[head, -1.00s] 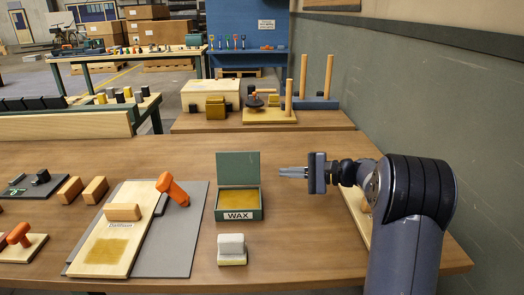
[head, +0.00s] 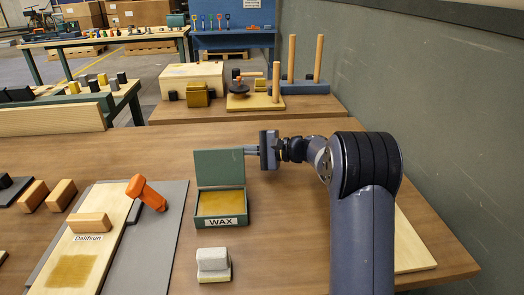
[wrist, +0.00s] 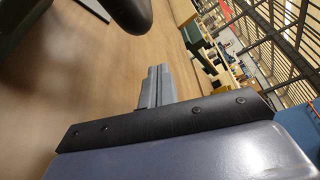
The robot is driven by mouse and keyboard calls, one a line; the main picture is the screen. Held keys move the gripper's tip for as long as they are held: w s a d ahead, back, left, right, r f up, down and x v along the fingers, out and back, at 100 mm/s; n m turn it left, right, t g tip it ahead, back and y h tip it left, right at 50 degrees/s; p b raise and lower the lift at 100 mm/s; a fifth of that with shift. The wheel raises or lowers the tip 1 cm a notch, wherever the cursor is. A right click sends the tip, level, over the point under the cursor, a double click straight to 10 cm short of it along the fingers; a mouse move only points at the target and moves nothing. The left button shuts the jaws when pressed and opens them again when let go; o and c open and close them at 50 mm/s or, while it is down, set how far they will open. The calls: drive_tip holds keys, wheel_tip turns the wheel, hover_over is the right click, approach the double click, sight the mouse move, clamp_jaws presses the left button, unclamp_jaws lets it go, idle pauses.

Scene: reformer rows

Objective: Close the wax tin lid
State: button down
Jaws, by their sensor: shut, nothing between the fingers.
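The wax tin (head: 221,207) is a green box with a white WAX label and a yellow wax block inside, on the wooden table in the head view. Its green lid (head: 219,167) stands upright at the back edge, open. My gripper (head: 247,150) is shut and empty, its fingers pointing left at the upper right corner of the lid. Whether the fingertips touch the lid or lie behind it I cannot tell. In the wrist view the closed fingers (wrist: 156,88) show, with a dark green piece at the upper left that may be the lid.
A grey and cream block (head: 213,265) stands in front of the tin. A board (head: 72,271) with an orange-handled tool (head: 147,192) lies to the left. Behind is a lower bench with pegs (head: 318,58). A grey wall (head: 430,120) runs along the right.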

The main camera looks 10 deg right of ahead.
drive_tip(key=shift+s+r, duration=0.3)
drive_tip(key=shift+s, duration=0.3)
drive_tip(key=shift+s+r, duration=0.35)
drive_tip(key=shift+s, duration=0.3)
drive_tip(key=shift+s+r, duration=0.3)
drive_tip(key=shift+s, duration=0.3)
